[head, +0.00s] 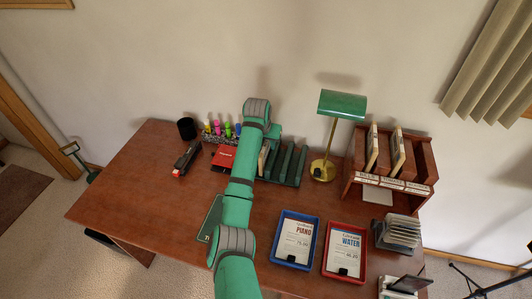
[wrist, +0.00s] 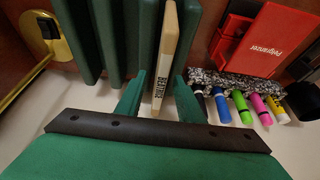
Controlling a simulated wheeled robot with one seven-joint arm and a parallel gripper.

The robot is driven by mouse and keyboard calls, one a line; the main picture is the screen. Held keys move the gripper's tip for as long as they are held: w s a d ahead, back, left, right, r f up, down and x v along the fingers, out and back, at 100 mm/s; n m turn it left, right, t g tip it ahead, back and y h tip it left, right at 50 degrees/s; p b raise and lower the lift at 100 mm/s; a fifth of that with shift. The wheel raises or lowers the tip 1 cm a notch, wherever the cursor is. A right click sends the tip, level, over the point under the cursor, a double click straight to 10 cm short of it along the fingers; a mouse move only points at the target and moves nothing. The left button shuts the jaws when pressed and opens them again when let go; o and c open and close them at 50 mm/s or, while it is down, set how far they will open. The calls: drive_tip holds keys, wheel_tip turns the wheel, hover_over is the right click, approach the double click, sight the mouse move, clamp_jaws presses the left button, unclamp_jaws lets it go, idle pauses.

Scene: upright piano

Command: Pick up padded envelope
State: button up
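A beige padded envelope (wrist: 166,45) with dark lettering on its edge stands upright in a slot of the green rack (wrist: 108,30). In the head view only a sliver of the envelope (head: 263,159) shows in the rack (head: 296,168) beside my arm. My gripper (wrist: 158,100) is open, one green finger on each side of the envelope's near edge. I cannot tell whether either touches. In the head view my arm hides the fingers.
Coloured markers (wrist: 245,106) in a speckled holder and a red box (wrist: 278,40) sit close beside the rack. A brass lamp (head: 323,168) stands right of it. A wooden sorter (head: 420,160) holds upright pale items. Blue (head: 277,252) and red (head: 329,268) trays lie in front.

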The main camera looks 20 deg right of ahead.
drive_tip(key=shift+f, duration=0.25)
idle(0.5)
clamp_jaws()
